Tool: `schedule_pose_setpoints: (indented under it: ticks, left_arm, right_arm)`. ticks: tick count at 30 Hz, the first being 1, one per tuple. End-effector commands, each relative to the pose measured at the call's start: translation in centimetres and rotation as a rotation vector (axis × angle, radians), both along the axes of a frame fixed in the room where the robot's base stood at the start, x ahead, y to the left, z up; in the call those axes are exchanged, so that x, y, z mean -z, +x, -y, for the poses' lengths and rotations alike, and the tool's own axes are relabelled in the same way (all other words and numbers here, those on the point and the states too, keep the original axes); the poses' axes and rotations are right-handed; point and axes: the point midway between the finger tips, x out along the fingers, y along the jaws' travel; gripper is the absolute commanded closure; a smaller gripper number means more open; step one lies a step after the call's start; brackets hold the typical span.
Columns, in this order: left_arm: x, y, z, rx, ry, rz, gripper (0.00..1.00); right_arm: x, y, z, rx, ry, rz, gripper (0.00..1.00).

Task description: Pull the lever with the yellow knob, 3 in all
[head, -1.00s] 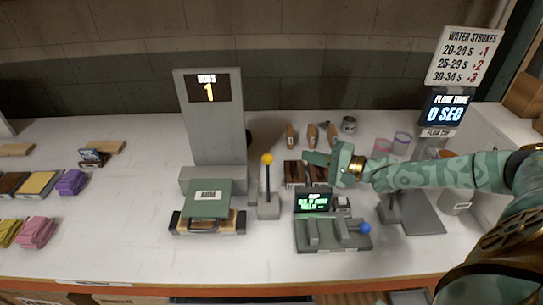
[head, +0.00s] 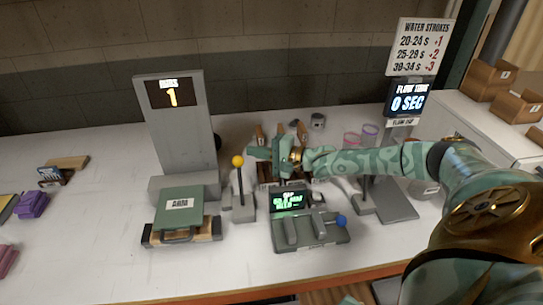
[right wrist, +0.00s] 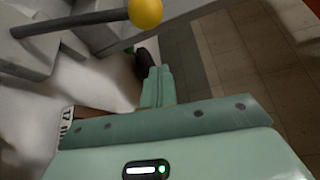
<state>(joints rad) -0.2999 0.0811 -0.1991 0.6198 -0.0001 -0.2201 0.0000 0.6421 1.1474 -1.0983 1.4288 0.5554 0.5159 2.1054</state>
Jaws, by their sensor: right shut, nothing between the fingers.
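The lever with the yellow knob (head: 238,160) stands close to upright on its grey base, left of the middle in the head view. The knob and its dark rod also show at the top of the right wrist view (right wrist: 145,12). My right gripper (head: 254,153) is shut and empty, just right of the knob and at about its height. Its closed fingers (right wrist: 158,85) show apart from the knob in the right wrist view. A tall grey panel (head: 188,135) behind the lever shows the number 1. My left gripper is out of view.
A green-topped press (head: 181,206) stands left of the lever. A console with a lit screen and blue-knobbed lever (head: 341,221) stands to its right. Wooden blocks are partly hidden behind my right arm. The table's left middle (head: 95,225) is clear.

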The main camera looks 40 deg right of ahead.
Motion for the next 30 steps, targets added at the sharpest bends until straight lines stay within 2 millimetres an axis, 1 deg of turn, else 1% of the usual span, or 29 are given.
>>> schedule_pose_setpoints:
  ticks: [1, 3, 4, 6, 12, 16, 26, 30]
  left_arm:
    - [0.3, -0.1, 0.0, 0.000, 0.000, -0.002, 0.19]
    - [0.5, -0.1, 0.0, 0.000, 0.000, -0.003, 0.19]
    - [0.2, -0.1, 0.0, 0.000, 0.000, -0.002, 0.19]
    - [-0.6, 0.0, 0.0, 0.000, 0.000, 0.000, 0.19]
    - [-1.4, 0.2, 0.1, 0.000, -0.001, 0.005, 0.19]
    - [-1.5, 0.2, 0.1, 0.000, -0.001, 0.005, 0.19]
    - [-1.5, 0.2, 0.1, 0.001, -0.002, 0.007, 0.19]
    - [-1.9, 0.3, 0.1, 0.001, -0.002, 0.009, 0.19]
  right_arm:
    - [0.2, 1.0, -0.5, 0.001, 0.003, 0.003, 1.00]
    - [0.3, 2.0, -1.1, 0.000, 0.002, 0.003, 1.00]
    - [0.2, 1.8, -1.4, -0.001, 0.001, -0.002, 1.00]
    - [-0.2, 0.7, -2.1, -0.001, 0.002, -0.003, 1.00]
    - [-0.6, -0.7, -3.4, -0.001, 0.001, -0.002, 1.00]
    - [-0.6, -1.0, -3.7, 0.000, 0.000, -0.001, 1.00]
    - [-0.6, -1.0, -3.7, 0.000, -0.001, 0.000, 1.00]
    - [-0.7, -1.1, -4.2, -0.001, -0.007, 0.013, 1.00]
